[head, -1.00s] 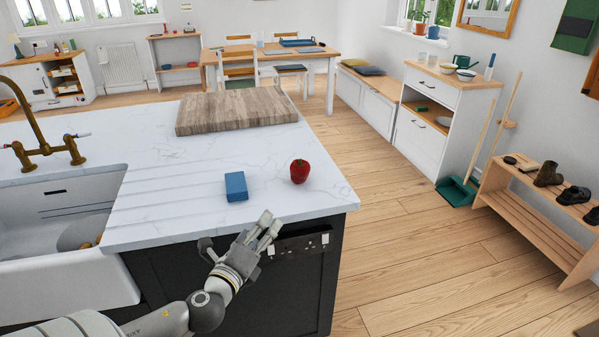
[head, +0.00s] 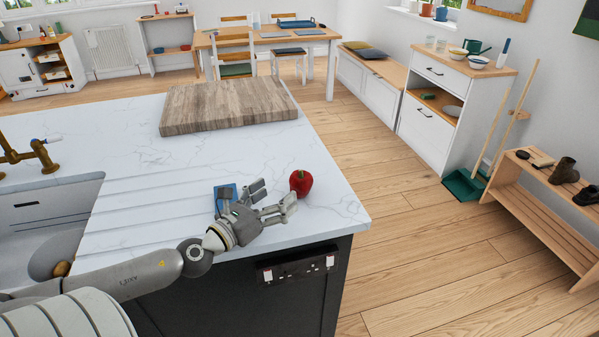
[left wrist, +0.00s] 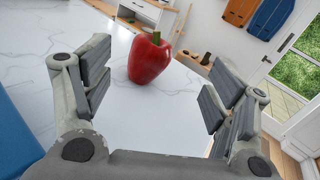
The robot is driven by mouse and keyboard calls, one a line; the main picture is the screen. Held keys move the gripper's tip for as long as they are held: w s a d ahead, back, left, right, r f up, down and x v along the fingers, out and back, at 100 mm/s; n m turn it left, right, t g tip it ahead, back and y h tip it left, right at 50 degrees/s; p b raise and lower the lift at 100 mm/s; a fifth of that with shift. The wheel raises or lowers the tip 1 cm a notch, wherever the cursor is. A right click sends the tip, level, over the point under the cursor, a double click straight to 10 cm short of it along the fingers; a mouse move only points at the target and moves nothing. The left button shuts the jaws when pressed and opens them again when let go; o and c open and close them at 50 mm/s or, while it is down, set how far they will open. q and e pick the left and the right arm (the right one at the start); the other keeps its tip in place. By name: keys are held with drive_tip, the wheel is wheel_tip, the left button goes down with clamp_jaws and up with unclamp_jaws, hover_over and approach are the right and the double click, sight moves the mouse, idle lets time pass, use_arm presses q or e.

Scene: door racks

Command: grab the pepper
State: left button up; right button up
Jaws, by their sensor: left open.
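A red pepper (head: 301,183) with a green stem stands on the white marble counter (head: 330,205) near its right edge. It also shows in the left wrist view (left wrist: 150,60), beyond and between the open fingers. My left gripper (head: 275,198) is open and empty, over the counter just to the left of and in front of the pepper. The fingers do not visibly touch it. My right gripper is not in view.
A blue block (head: 226,194) lies on the counter behind my left gripper, partly hidden by it. A wooden board (head: 228,105) lies farther back. The sink (head: 45,220) is at the left. Bare counter surrounds the pepper, with the counter's edge close on the right.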

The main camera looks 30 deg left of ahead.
sight(299, 174)
use_arm(q)
drive_tip(key=shift+w+a, duration=0.25)
drive_tip(key=shift+w, duration=0.45)
drive_tip(key=shift+w+d+r+p, duration=0.2)
drive_tip(key=shift+w+r+p, duration=0.05)
drive_tip(key=shift+p, duration=0.05)
drive_tip(key=shift+w+d+f+p, duration=0.15)
drive_tip(key=shift+w+p, duration=0.25)
drive_tip(key=shift+w, duration=1.4)
drive_tip(key=shift+w+d, duration=0.1)
drive_tip(key=shift+w, duration=0.35)
drive_tip(key=w, duration=0.2)
drive_tip(key=w+p, duration=0.1)
drive_tip(key=shift+w+a, duration=0.1)
drive_tip(key=shift+a, duration=0.15)
drive_tip(key=shift+w+d, duration=0.1)
drive_tip(key=shift+w, duration=0.45)
drive_tip(key=shift+c, duration=0.8)
drive_tip(key=c, duration=1)
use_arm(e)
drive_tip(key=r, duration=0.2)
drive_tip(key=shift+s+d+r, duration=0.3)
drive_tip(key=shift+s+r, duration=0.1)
